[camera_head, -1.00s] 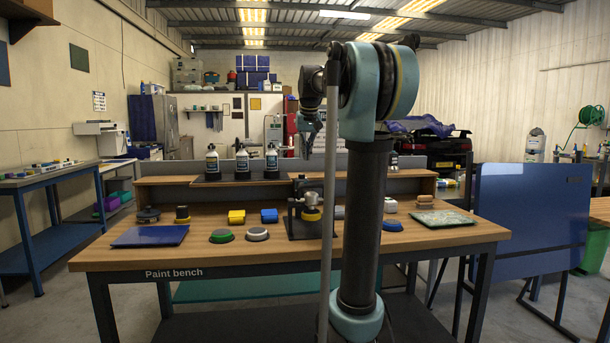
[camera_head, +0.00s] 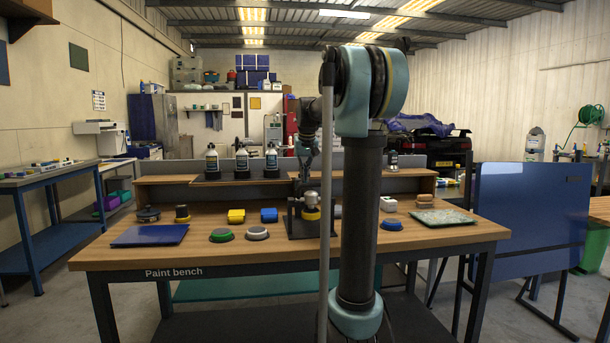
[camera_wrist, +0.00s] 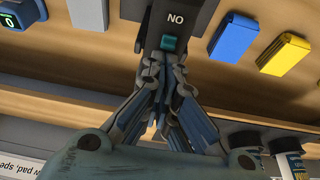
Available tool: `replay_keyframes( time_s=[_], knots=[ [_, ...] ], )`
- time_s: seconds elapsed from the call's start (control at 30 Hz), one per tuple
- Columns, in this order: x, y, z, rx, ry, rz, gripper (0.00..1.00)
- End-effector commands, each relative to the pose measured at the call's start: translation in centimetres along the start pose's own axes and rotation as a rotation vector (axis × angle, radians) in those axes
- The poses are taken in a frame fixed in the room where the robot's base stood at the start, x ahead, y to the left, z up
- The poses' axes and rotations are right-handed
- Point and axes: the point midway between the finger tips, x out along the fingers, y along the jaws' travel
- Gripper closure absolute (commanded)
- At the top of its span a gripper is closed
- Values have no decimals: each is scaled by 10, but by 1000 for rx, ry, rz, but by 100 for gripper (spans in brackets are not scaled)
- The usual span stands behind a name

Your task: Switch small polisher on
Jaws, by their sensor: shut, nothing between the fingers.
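In the wrist view a dark housing (camera_wrist: 178,22) carries a label that reads "NO" in the picture, apparently ON upside down. A small teal switch (camera_wrist: 170,43) is below the label. My gripper (camera_wrist: 162,66) is shut and empty, its fingertips close to the teal switch; I cannot tell whether they touch it. In the head view my gripper (camera_head: 305,175) is just above the polisher, partly blended with it.
Yellow (camera_head: 236,216) and blue (camera_head: 269,215) blocks lie left of the stand. Round pads (camera_head: 221,235) lie in front of them. Several bottles (camera_head: 241,160) stand on the raised shelf (camera_head: 180,180) behind. A blue panel (camera_head: 150,235) lies at the bench's left.

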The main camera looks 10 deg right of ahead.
Motion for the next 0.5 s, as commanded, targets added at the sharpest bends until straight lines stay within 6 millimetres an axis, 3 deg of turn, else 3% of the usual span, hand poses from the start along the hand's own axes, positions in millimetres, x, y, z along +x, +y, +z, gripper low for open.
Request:
replay_keyframes(
  time_s=[0.27,0.5],
  knots=[
    [-1,0,2,0,0,0,100],
    [-7,0,19,0,0,0,100]
  ],
)
